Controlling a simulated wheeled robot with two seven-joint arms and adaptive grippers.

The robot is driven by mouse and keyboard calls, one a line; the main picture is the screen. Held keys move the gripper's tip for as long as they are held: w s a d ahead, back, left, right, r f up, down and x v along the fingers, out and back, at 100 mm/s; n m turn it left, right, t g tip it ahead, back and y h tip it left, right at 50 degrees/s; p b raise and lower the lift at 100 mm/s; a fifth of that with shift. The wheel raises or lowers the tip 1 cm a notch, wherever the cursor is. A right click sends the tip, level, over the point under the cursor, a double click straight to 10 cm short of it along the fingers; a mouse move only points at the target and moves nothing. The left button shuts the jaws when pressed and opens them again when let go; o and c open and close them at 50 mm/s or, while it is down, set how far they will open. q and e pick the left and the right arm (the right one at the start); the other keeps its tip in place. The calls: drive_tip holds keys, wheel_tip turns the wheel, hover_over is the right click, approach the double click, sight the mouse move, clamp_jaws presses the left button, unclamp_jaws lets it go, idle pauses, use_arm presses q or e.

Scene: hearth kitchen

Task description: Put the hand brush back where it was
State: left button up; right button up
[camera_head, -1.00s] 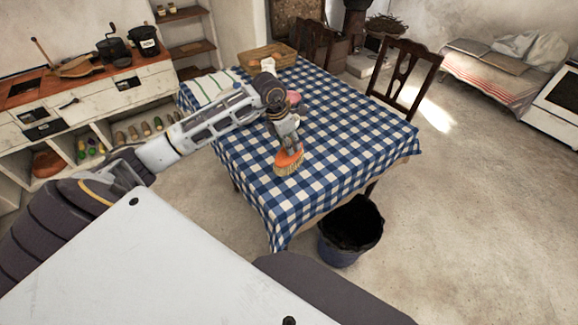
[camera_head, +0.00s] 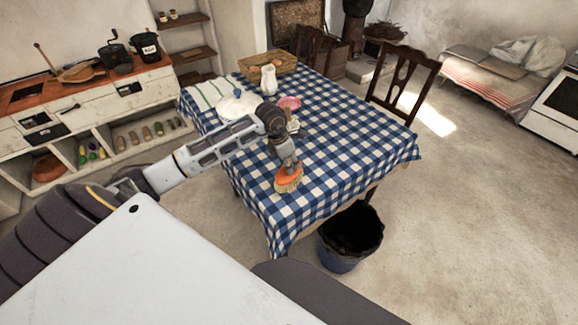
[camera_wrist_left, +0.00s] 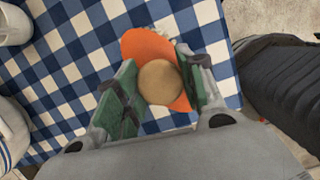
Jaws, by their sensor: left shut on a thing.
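The hand brush (camera_head: 288,183) has an orange body and pale bristles. It is at the near part of the table with the blue and white checked cloth (camera_head: 345,125). My left gripper (camera_head: 288,162) is over it and shut on its round tan knob. In the left wrist view, the green-padded fingers (camera_wrist_left: 155,90) are on both sides of the knob, with the orange brush body (camera_wrist_left: 145,45) beyond. I cannot tell whether the bristles touch the cloth. My right gripper is not in view.
A white pitcher (camera_head: 268,80), a white lidded dish (camera_head: 235,106), a pink item (camera_head: 289,103) and a wicker basket (camera_head: 262,64) stand farther back on the table. A dark bin (camera_head: 345,255) stands on the floor by the near edge. The table's right part is clear.

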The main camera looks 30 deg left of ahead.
sight(282, 172)
use_arm(q)
drive_tip(key=shift+f, duration=1.1)
drive_tip(key=shift+f, duration=0.1)
drive_tip(key=o, duration=0.9)
drive_tip(key=v, duration=1.2)
drive_tip(key=shift+b, duration=0.3)
